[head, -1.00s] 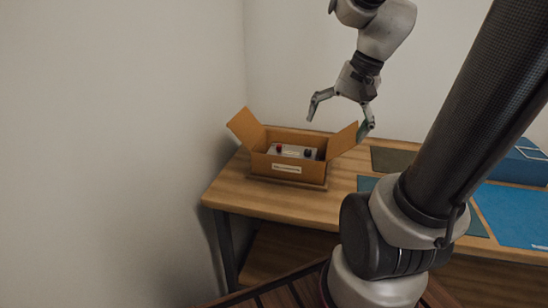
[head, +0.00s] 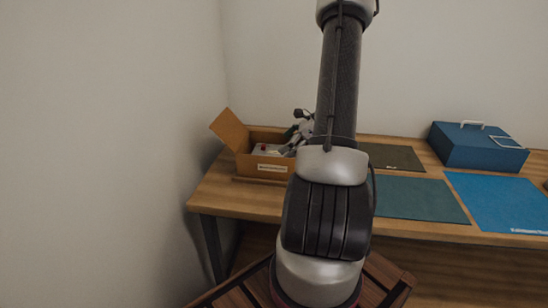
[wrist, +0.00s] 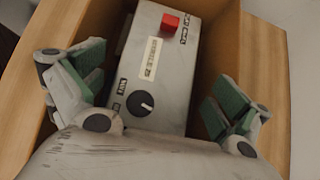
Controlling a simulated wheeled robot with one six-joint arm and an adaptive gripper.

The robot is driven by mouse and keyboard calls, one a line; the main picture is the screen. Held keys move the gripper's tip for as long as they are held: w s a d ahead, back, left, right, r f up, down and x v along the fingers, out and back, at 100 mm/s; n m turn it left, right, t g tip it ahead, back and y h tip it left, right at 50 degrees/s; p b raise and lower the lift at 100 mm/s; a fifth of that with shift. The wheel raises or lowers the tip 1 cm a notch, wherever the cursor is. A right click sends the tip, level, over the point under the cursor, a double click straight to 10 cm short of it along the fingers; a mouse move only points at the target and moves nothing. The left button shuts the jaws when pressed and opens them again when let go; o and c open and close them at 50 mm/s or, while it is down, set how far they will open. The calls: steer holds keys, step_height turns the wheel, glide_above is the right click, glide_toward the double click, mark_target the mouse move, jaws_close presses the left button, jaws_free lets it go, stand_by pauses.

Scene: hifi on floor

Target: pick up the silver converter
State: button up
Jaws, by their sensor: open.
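The silver converter (wrist: 161,70) is a grey box with a red button, a black knob and a label on its top face. It lies inside an open cardboard box (head: 262,166), and a small part of it shows in the head view (head: 268,149). My gripper (wrist: 158,92) is open, with one green-padded finger on each side of the converter in the wrist view. The fingers appear apart from it; their height relative to it is hard to tell. In the head view my arm hides the right part of the box and most of the gripper.
The box stands at the left end of a wooden table (head: 235,195), near the wall. Its left flap (head: 230,130) stands up. To the right lie a dark mat (head: 392,157), a teal mat (head: 420,199) and a blue mat (head: 500,203).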

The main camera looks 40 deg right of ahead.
mark_target(277, 152)
steer(key=x, duration=0.5)
steer(key=c, duration=1.3)
steer(key=shift+r, duration=0.1)
steer(key=c, duration=0.3)
steer(key=shift+c, duration=0.2)
steer(key=shift+r, duration=0.1)
